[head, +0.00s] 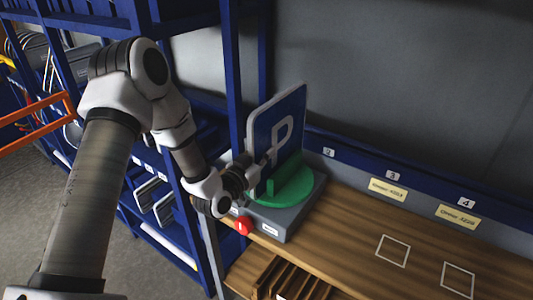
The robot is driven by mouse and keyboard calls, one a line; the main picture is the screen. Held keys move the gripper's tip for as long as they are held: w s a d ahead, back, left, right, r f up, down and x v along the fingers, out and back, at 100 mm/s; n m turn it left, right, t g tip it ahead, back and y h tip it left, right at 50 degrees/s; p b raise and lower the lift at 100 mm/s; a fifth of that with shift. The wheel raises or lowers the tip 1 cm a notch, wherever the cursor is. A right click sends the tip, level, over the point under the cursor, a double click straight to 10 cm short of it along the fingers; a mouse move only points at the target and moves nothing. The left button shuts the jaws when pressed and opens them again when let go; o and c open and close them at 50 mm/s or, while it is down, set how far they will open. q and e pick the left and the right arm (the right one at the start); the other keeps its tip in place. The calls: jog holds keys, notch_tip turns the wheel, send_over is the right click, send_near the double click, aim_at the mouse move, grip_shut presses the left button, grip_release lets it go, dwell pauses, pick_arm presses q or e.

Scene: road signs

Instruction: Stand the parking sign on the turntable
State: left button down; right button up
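The parking sign (289,112), a blue panel with a white P and a pale edge, is upright over the green turntable (300,190). Its lower edge is at a raised green holder (277,186) on the disc; whether it rests fully there I cannot tell. The turntable sits on a grey base (285,223) with a red button (242,225). My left gripper (262,166) is at the sign's lower left edge, one finger across its front face, and looks shut on it. The other finger is hidden. My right gripper is out of view.
The wooden bench (345,235) is clear right of the base, with two white outlined squares (392,251). Numbered labels and yellow tags (388,189) line the back rail. A blue shelf rack (235,75) stands close on the left. A slatted wooden rack (285,280) is at the front.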

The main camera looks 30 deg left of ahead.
pick_arm(q)
jog(key=shift+f, duration=0.1)
jog(key=c, duration=1.2)
grip_release()
jog(key=shift+c, duration=0.2)
jog(key=shift+s, duration=0.1)
jog(key=s, duration=1.2)
jog(key=shift+a, duration=0.45)
